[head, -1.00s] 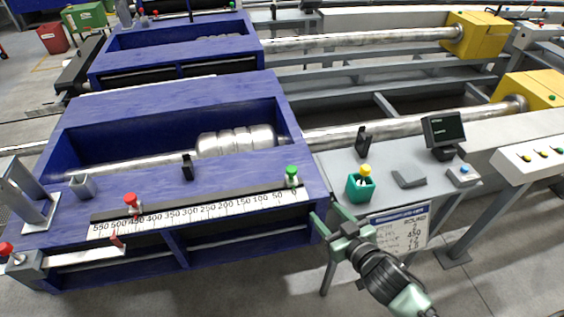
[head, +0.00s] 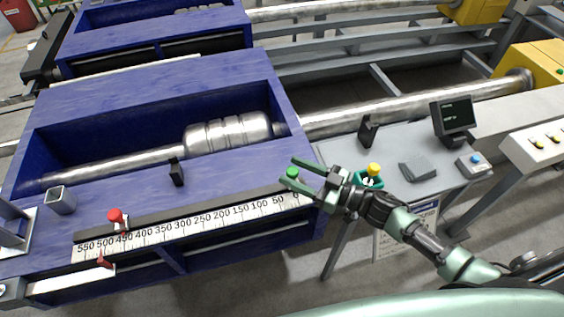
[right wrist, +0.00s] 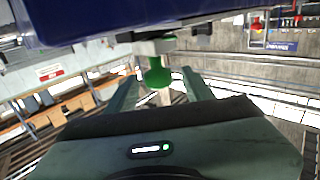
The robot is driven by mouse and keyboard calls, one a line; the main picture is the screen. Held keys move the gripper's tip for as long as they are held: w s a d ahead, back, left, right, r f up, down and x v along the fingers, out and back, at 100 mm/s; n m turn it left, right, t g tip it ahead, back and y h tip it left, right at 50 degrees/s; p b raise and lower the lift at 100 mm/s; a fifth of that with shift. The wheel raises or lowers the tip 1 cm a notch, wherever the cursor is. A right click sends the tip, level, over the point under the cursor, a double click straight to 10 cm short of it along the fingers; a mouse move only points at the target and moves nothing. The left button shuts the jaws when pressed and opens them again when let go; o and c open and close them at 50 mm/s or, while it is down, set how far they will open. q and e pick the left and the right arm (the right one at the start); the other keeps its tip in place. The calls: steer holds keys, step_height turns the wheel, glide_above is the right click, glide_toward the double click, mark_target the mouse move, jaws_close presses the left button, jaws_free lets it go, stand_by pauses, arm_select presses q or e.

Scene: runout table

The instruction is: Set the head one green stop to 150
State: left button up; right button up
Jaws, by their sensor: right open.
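The green stop (head: 292,173) is a round green knob at the right end of the scale (head: 185,225), by the 0 mark. A red stop (head: 115,215) sits on the same rail near 450. My right gripper (head: 287,171) is open, with its fingertips at the green stop. In the right wrist view the green knob (right wrist: 157,73) shows between the two open fingers (right wrist: 160,85), near their tips. I cannot tell whether either finger touches it. My left gripper is not in view.
The blue machine bed (head: 150,105) holds a metal bar with a wide roller. To the right a grey table (head: 415,150) carries a teal box (head: 369,182) with a yellow knob, a small monitor (head: 453,116) and a blue-button box (head: 474,164). The rail between the stops looks clear.

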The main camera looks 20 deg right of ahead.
steer(key=x, duration=0.3)
steer(key=shift+w+a, duration=0.3)
steer(key=shift+w, duration=0.05)
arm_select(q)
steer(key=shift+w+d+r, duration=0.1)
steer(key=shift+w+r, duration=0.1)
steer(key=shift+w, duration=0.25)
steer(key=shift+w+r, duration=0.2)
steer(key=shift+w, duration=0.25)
arm_select(e)
jaws_close()
